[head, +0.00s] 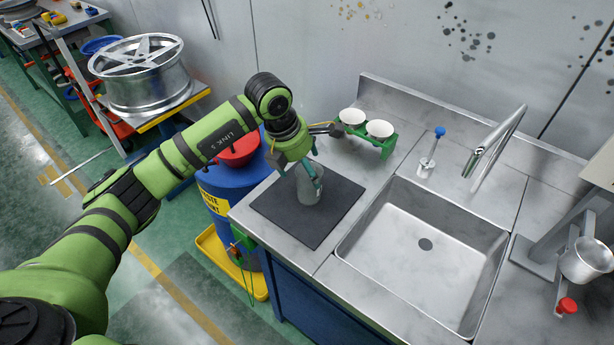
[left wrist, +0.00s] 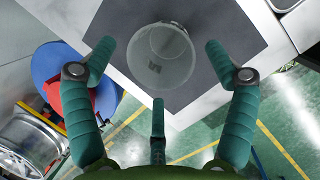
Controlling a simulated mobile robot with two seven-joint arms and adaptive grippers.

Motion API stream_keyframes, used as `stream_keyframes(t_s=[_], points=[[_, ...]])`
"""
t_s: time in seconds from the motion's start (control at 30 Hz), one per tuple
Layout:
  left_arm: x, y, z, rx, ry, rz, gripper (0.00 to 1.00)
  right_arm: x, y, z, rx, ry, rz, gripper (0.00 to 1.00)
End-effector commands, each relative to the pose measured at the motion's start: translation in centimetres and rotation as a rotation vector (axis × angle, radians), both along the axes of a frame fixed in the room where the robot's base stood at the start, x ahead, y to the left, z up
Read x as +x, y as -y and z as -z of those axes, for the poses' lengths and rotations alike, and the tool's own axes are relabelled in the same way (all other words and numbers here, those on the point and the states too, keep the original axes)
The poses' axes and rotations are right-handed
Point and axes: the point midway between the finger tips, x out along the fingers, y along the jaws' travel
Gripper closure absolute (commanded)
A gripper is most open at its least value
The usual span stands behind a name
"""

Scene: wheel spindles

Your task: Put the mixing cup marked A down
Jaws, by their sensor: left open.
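A clear mixing cup (head: 310,192) stands upright on the dark mat (head: 275,207) at the left of the counter. My left gripper (head: 312,174) is over it, with its green fingers around the cup's upper part. In the left wrist view the cup (left wrist: 161,72) sits between the spread fingers of the gripper (left wrist: 159,60), with gaps at its sides. The gripper is open. No letter on the cup can be read. My right gripper is not in view.
A sink (head: 415,250) with a faucet (head: 495,140) lies right of the mat. A blue drum (head: 232,190) with a red funnel (head: 240,150) is left of the counter.

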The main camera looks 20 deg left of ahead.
Motion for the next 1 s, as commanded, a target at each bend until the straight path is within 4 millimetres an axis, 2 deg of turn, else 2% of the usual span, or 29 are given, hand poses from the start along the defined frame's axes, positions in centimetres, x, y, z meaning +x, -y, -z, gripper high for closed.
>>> stream_keyframes(t_s=[0.03,0.2,0.4,0.6,1.0], points=[[-0.1,-0.3,-0.9,0.001,0.008,-0.001,0.14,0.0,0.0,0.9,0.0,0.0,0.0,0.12],[-1.0,-1.0,-4.5,0.001,0.008,-0.001,0.14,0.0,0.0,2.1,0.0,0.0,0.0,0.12],[-1.7,-1.5,-7.2,0.0,0.003,-0.001,0.14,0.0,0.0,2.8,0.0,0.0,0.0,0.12],[-1.9,-1.7,-8.1,0.0,0.001,-0.001,0.14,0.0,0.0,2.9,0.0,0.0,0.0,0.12],[-1.9,-1.7,-8.1,0.0,0.0,-0.001,0.14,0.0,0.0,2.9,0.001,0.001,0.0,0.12]])
